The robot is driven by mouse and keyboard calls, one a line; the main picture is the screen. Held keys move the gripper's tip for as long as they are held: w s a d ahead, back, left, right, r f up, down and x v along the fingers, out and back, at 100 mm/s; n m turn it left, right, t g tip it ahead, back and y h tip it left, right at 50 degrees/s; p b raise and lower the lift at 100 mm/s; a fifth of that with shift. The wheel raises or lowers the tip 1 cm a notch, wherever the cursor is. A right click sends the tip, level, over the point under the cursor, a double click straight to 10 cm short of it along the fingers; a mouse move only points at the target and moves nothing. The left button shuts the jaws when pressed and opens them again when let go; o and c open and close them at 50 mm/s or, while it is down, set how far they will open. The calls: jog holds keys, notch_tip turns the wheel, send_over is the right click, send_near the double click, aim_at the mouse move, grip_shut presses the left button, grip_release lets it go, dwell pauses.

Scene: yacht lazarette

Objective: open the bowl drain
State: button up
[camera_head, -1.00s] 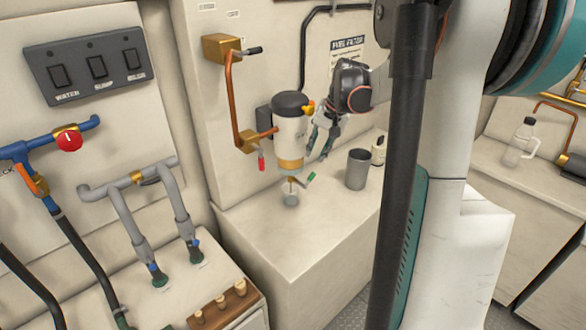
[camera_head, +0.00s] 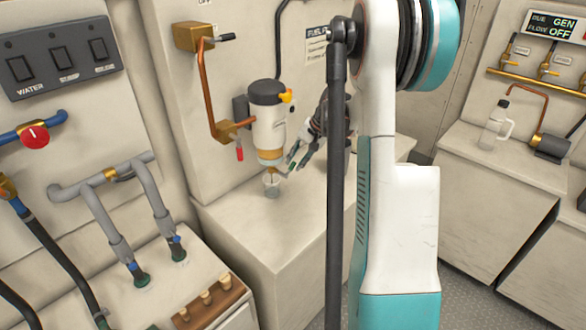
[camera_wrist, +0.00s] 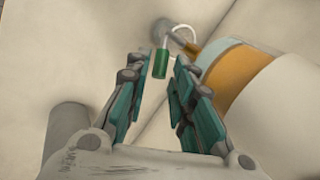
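The fuel filter (camera_head: 268,128) is mounted on the wall, with a dark cap, a white body and an amber bowl (camera_head: 270,157) at its bottom. A drain with a green-tipped lever is under the bowl; the green tip (camera_wrist: 161,62) shows in the wrist view. A small clear cup (camera_head: 272,185) stands on the bench under the drain. My gripper (camera_head: 296,163) is to the right of the bowl, low by the drain. In the wrist view my gripper (camera_wrist: 160,78) is open, its fingers on either side of the green tip. Whether they touch it cannot be told.
A copper pipe (camera_head: 211,90) with a red-handled valve (camera_head: 239,153) runs left of the filter. The bench top (camera_head: 240,215) in front of the cup is clear. A grey cylinder (camera_wrist: 68,125) stands left of my gripper in the wrist view. A jug (camera_head: 494,125) stands on the far right bench.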

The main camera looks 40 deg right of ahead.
aim_at(292, 164)
jog(key=shift+b+x, duration=0.3)
jog(key=shift+x, duration=1.5)
grip_shut()
jog(key=shift+a+r+h, duration=0.2)
jog(key=shift+a+h, duration=0.1)
jog(key=shift+h, duration=0.3)
grip_release()
